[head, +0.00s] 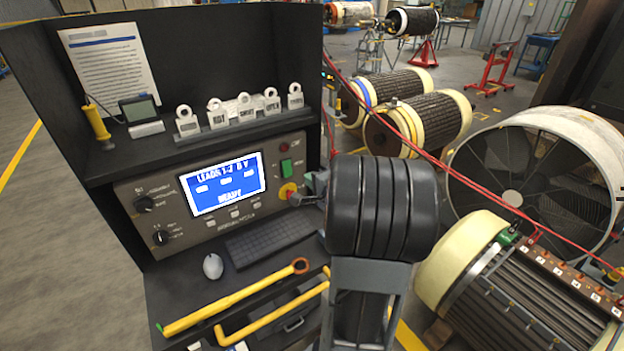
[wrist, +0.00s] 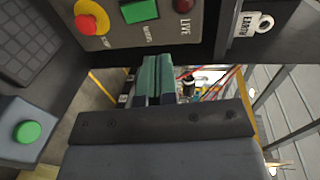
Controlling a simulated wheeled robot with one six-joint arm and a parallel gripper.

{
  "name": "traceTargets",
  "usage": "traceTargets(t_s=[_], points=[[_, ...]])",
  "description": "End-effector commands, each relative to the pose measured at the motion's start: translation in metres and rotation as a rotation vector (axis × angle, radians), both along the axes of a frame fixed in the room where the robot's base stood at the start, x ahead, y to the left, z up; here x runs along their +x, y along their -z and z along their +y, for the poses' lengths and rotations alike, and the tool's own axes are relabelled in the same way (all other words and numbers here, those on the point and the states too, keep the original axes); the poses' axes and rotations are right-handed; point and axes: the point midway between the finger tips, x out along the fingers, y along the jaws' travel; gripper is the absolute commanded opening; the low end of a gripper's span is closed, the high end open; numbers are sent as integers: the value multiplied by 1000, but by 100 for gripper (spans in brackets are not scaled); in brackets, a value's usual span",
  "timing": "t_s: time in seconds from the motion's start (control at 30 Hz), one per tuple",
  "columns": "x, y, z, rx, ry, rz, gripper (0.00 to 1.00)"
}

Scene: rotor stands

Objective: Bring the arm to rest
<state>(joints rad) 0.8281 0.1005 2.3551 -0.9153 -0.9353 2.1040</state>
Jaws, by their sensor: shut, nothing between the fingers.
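My gripper (head: 308,190) is in front of the right end of the test panel (head: 150,215), close to the red stop knob with a yellow collar (head: 288,192); I cannot tell if they touch. In the wrist view the two green-grey fingers (wrist: 157,62) are together with nothing between them. There the red knob (wrist: 91,18), a green button (wrist: 140,11) and a red lamp (wrist: 183,5) show beyond them. My dark arm covers the right part of the bench in the head view.
The bench holds a keyboard (head: 262,244), a mouse (head: 213,266) and yellow tools (head: 235,296). A shelf above carries several ring tags (head: 245,107). Red cables (head: 440,165) run right to a rotor (head: 530,290). A large fan (head: 535,170) and more rotors stand behind.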

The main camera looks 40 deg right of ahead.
Motion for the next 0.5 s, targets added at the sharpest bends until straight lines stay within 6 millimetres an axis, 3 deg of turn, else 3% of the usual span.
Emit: traceTargets(t_s=[0.33, 0.5], points=[[0, 0, 0, -14, -1, 2, 0], [-4, 14, -10, -195, 21, 109, 0]])
